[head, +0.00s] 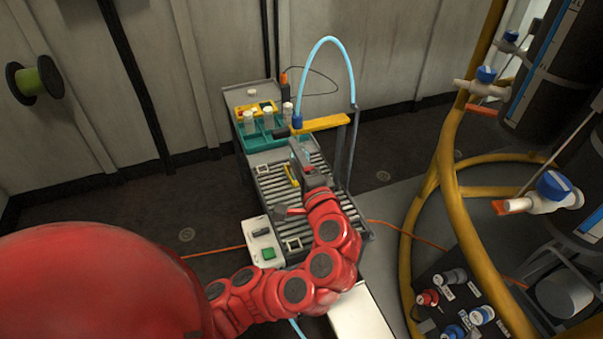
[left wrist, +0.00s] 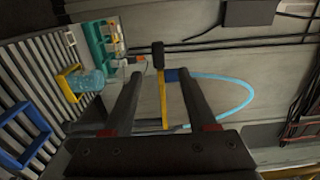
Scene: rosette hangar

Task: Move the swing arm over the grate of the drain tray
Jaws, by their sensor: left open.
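The swing arm (head: 325,123) is a yellow bar on a grey post at the right of the drain tray (head: 352,219). It reaches left, with a black knob and a blue hose end near its tip. In the picture it crosses the far end of the grate (head: 268,190), near the teal rack; I cannot tell what lies straight below its tip. My left gripper (head: 298,152) is open just on the near side of the bar. In the left wrist view the swing arm (left wrist: 163,104) shows between the open fingers (left wrist: 160,76), with no clear contact. My right gripper is not in view.
A teal rack (head: 262,138) with white-capped containers stands beyond the grate. A yellow holder (left wrist: 68,83) with a clear bluish bottle (left wrist: 90,82) is on the grate. A light blue hose (head: 322,42) loops above the swing arm. Thick yellow pipes (head: 447,165) stand at the right.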

